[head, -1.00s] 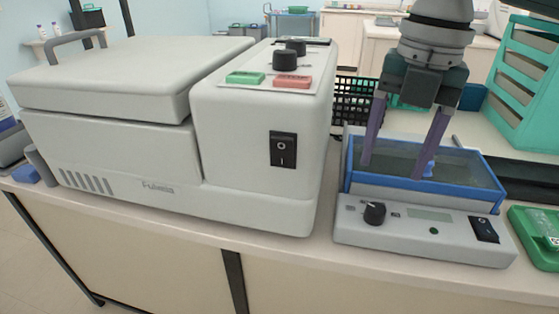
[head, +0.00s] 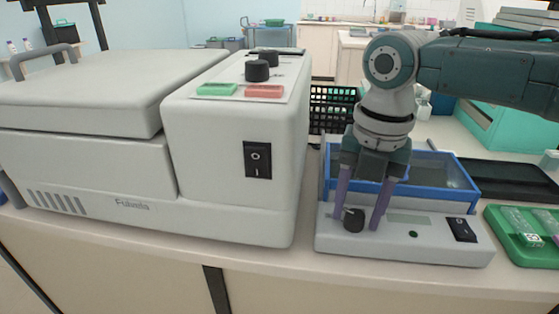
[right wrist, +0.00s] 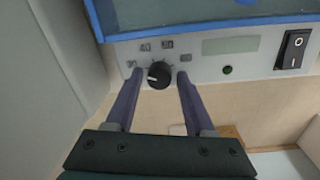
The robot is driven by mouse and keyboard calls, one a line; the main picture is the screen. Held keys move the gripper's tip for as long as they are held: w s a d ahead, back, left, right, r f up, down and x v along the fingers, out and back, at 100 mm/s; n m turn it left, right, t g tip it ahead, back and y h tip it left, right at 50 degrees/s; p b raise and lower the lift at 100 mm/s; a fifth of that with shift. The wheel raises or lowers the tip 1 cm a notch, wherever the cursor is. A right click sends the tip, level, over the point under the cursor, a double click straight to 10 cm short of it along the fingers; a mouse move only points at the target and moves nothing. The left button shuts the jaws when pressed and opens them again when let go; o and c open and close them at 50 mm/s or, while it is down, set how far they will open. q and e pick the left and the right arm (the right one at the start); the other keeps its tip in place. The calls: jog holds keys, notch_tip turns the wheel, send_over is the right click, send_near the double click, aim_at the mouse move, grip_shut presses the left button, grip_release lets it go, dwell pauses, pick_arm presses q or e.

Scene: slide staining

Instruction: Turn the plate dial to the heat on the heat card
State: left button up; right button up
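The plate dial (head: 354,219) is a black knob on the front panel of a light grey plate unit (head: 330,244). It also shows in the right wrist view (right wrist: 159,74), where its white mark points left. Small printed marks surround it on the panel. My right gripper (head: 358,220) is open, with one purple finger on each side of the dial. In the right wrist view the fingers (right wrist: 159,77) show small gaps to the knob. I cannot make out a heat card. My left gripper is not in view.
A large grey machine (head: 235,215) stands close on the left. A blue-rimmed glass bath (head: 440,190) sits on the plate unit behind the panel. A black rocker switch (head: 461,230) is at the panel's right. A green slide tray (head: 510,245) lies further right.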

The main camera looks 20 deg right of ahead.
grip_shut()
